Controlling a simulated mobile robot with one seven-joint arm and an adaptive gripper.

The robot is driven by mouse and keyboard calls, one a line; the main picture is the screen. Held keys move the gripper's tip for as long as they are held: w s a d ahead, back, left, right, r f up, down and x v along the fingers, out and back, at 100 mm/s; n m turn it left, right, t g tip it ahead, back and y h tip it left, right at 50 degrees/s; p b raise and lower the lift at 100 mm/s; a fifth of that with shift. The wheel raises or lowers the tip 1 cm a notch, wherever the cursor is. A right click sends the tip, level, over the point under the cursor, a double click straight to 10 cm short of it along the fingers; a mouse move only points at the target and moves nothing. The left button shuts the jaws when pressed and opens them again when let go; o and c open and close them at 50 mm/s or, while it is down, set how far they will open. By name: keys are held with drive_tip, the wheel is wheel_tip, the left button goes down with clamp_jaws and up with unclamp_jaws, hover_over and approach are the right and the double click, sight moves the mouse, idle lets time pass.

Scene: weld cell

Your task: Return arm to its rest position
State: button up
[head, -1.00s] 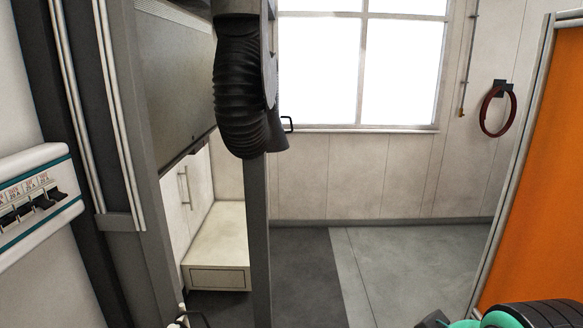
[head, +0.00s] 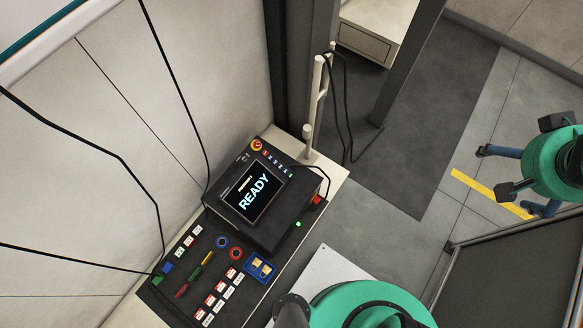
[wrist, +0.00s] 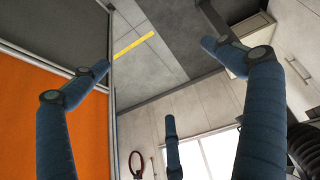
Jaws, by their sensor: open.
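My gripper (head: 503,181) shows at the right edge of the head view, on a green arm link, with blue fingers pointing left. In the wrist view my gripper (wrist: 158,75) has its blue fingers spread wide, with nothing between them. It is open and empty, apart from any surface as far as I can see. Another green part of my arm shows at the bottom of the head view. The arm's middle links are out of view.
A control panel with a READY screen (head: 253,200) stands on a bench at the left. A grey post (head: 408,65) rises beyond it. An orange screen (wrist: 95,125) stands left in the wrist view. A yellow floor stripe (head: 480,187) lies near my gripper; grey floor there is open.

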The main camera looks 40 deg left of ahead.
drive_tip(key=w+a+f+n+p, duration=0.1)
drive_tip(key=w+a+f+n, duration=0.3)
drive_tip(key=w+a+f, duration=0.55)
drive_tip(key=w+a+f+n+y+p, duration=0.25)
drive_tip(key=w+a+f+n, duration=0.2)
drive_tip(key=a+f, duration=0.7)
drive_tip(key=s+a+f+n+g+y, duration=0.2)
drive_tip(key=s+a+f+n+g, duration=0.1)
drive_tip(key=s+a+f, duration=0.5)
drive_tip(key=s+a+f+n+g+y+p, duration=0.1)
drive_tip(key=s+a+f+n+g, duration=0.2)
drive_tip(key=s+a+f, duration=0.5)
wheel_tip(320, 180, down, 6)
drive_tip(key=shift+s+a+r+n+y, duration=0.1)
drive_tip(key=shift+s+a+n+y, duration=0.4)
drive_tip(key=shift+s, duration=0.75)
drive_tip(key=shift+d, duration=0.15)
drive_tip(key=b+x, duration=0.9)
drive_tip(key=x, duration=0.1)
drive_tip(key=shift+d, duration=0.2)
